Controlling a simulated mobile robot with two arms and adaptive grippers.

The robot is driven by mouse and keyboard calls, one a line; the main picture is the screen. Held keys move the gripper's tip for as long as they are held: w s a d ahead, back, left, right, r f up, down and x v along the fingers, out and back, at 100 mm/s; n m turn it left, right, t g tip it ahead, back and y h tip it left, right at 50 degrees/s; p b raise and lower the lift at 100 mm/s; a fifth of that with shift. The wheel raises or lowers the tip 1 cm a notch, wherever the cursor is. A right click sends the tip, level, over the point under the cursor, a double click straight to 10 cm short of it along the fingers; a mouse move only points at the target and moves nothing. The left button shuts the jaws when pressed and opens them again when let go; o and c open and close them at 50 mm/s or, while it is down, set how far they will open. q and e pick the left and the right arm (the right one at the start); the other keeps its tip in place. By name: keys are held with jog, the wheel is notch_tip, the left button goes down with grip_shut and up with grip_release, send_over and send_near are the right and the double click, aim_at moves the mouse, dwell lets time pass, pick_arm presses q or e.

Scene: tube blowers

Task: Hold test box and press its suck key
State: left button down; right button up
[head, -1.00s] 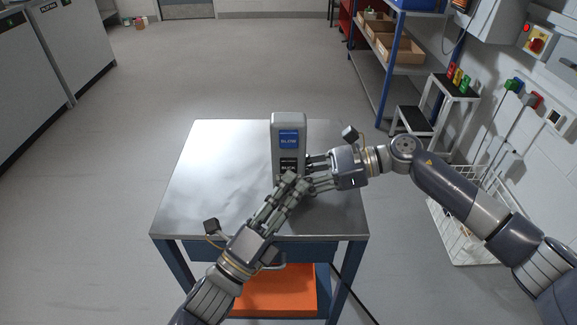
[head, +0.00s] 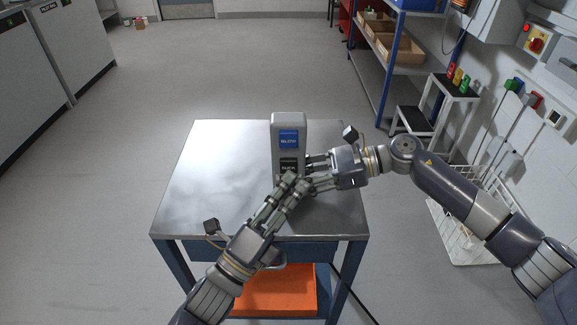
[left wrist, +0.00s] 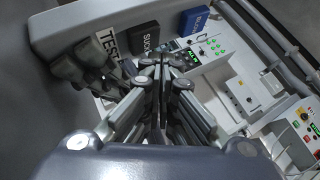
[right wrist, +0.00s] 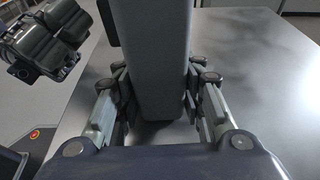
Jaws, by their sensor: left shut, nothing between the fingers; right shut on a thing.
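The test box (head: 302,128) is a tall grey box standing upright on the metal table. Its front has a blue key (head: 289,140) above a dark suck key (head: 289,163); the left wrist view shows the suck key (left wrist: 141,45) too. My left gripper (head: 291,178) is shut and empty, its fingertips at the lower part of the suck key; I cannot tell if they touch it. My right gripper (head: 312,170) is shut on the box from the right. In the right wrist view its fingers lie on both sides of the grey box (right wrist: 152,60).
The metal table (head: 205,165) is otherwise clear around the box. An orange tray or shelf (head: 275,292) shows below it. A white wire basket (head: 465,235), a step stool (head: 415,120) and blue-framed shelving (head: 385,75) stand to the right.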

pick_arm(q)
jog(key=shift+w, duration=0.1)
jog(key=shift+w, duration=0.35)
